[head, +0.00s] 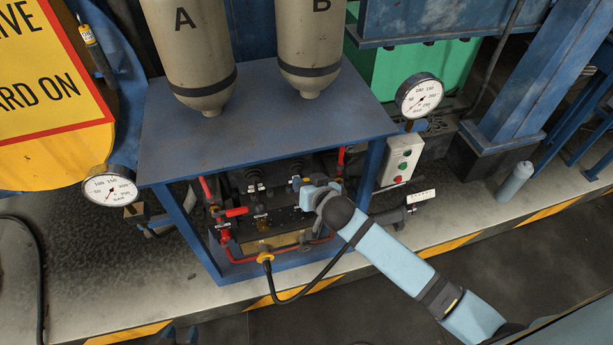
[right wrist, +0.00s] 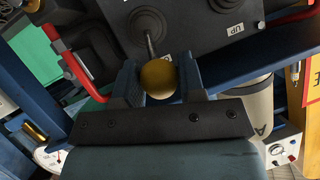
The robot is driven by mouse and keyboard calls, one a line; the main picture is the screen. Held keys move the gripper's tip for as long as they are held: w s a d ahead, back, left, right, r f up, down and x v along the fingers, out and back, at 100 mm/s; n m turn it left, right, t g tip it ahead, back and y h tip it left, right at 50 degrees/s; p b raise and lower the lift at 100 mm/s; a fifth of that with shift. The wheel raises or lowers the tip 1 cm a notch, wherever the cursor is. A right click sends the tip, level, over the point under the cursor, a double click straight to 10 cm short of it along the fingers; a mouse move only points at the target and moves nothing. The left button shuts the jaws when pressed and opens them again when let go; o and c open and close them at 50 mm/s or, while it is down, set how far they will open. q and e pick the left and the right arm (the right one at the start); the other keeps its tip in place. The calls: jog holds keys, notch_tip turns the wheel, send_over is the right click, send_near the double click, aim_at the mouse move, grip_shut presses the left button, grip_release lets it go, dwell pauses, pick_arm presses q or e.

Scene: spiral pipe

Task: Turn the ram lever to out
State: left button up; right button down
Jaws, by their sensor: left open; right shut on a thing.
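My right gripper (head: 303,185) reaches in from the right under the blue table top, at the dark valve panel (head: 270,213). In the right wrist view the two blue fingers of the right gripper (right wrist: 161,82) are shut on a yellow ball knob (right wrist: 159,78). The knob tops a short lever (right wrist: 149,40) rising from a black rubber boot. A white label reading UP (right wrist: 236,28) is on the panel to the right of this lever. No label reading ram or out can be read, so I cannot tell the lever's name. My left gripper is not in view.
The blue table (head: 150,165) carries tanks A (head: 195,50) and B (head: 311,45) above the panel. Red pipes (head: 225,245) and a black hose (head: 290,298) run around the panel's front. Gauges stand left (head: 110,188) and right (head: 419,97), beside a button box (head: 399,160).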

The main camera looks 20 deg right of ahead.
jog(key=shift+w+r, duration=0.1)
jog(key=shift+r, duration=0.05)
jog(key=c, duration=0.7)
grip_release()
jog(key=shift+c, duration=0.2)
pick_arm(q)
jog(key=shift+s, duration=0.15)
pick_arm(e)
jog(key=shift+s+d, duration=0.1)
jog(key=shift+s, duration=0.35)
pick_arm(q)
jog(key=shift+f, duration=0.1)
pick_arm(e)
jog(key=v, duration=1.3)
jog(key=shift+r, duration=0.15)
